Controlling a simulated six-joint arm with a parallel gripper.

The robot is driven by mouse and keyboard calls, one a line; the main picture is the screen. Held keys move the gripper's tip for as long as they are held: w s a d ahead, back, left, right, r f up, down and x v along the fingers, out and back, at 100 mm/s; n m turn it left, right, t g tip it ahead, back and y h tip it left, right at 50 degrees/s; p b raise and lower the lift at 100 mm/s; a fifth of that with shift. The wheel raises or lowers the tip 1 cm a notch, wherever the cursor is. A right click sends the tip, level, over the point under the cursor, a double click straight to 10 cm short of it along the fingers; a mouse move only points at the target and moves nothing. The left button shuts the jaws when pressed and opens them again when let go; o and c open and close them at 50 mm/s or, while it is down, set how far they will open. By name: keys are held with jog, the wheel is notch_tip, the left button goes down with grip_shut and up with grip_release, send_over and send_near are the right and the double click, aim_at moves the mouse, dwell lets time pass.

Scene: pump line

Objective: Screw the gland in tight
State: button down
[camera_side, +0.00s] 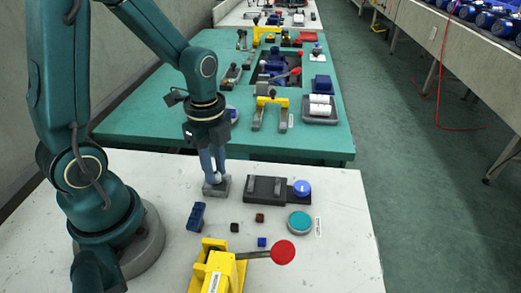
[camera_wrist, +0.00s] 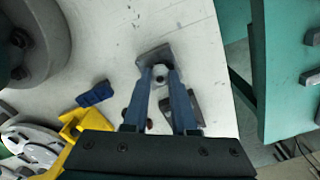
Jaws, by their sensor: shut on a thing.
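A grey block (camera_side: 217,189) stands on the white table, below my gripper (camera_side: 214,177). It also shows in the wrist view (camera_wrist: 150,56), partly covered by the fingers. My gripper's two blue-grey fingers point down and close at their tips on a small pale round part, the gland (camera_wrist: 161,75). The gland sits over the grey block and looks upright. The fingers hide its sides, and I cannot tell how deep it sits in the block.
To the right is a dark fixture (camera_side: 265,189) with a blue ball knob (camera_side: 302,188). In front are a blue part (camera_side: 197,216), small cubes, a teal round button (camera_side: 300,222) and a yellow clamp (camera_side: 215,268) with a red-knobbed lever. The table's right side is clear.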

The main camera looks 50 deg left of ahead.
jog(key=m, duration=0.7)
dwell(0.3)
jog(key=m, duration=0.7)
jog(key=c, duration=0.9)
grip_release()
jog(key=shift+r, duration=2.25)
